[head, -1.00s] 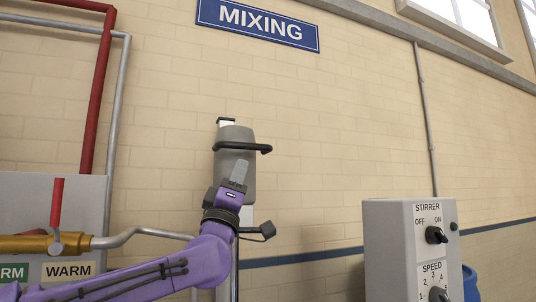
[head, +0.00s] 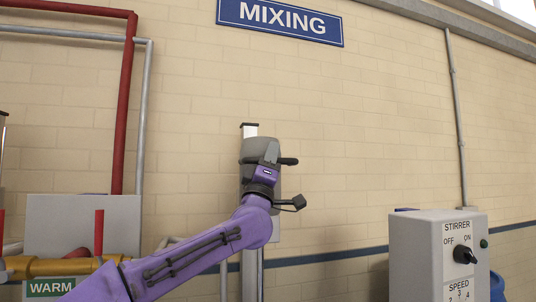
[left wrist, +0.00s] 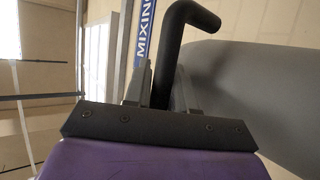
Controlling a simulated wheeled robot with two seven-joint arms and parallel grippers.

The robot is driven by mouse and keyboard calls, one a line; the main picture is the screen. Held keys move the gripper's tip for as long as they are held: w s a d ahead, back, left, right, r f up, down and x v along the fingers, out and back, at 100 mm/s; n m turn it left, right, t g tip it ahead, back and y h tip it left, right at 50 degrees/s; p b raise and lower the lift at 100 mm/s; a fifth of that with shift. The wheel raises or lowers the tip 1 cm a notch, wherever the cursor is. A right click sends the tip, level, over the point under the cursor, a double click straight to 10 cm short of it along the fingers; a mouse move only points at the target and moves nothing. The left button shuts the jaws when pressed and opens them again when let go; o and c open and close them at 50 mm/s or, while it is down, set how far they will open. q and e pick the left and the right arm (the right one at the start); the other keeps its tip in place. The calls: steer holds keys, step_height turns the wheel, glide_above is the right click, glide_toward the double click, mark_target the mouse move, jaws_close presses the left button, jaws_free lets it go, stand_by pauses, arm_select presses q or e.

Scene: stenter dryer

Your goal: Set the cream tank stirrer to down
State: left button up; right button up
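My left gripper (head: 268,155) is at the handle and covers part of the housing. In the left wrist view the left gripper's fingers (left wrist: 160,88) stand close on both sides of the bar and look shut on it. The tank is not in view. My right gripper is not in view.
A grey control box (head: 425,255) with STIRRER and SPEED knobs stands at right, a blue drum (head: 496,287) behind it. At left are a red pipe (head: 128,100), a brass pipe (head: 50,266) and a WARM label (head: 50,288). The wall between is clear.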

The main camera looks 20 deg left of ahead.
arm_select(q)
steer(key=shift+a, duration=0.1)
jaws_close()
steer(key=shift+d+f, duration=0.2)
step_height(320, 180, down, 30)
steer(key=b, duration=2.5)
steer(key=shift+w+f, duration=0.15)
steer(key=shift+f, duration=0.05)
steer(key=shift+d, duration=0.15)
steer(key=shift+o, duration=1.6)
jaws_free()
steer(key=shift+f, duration=0.1)
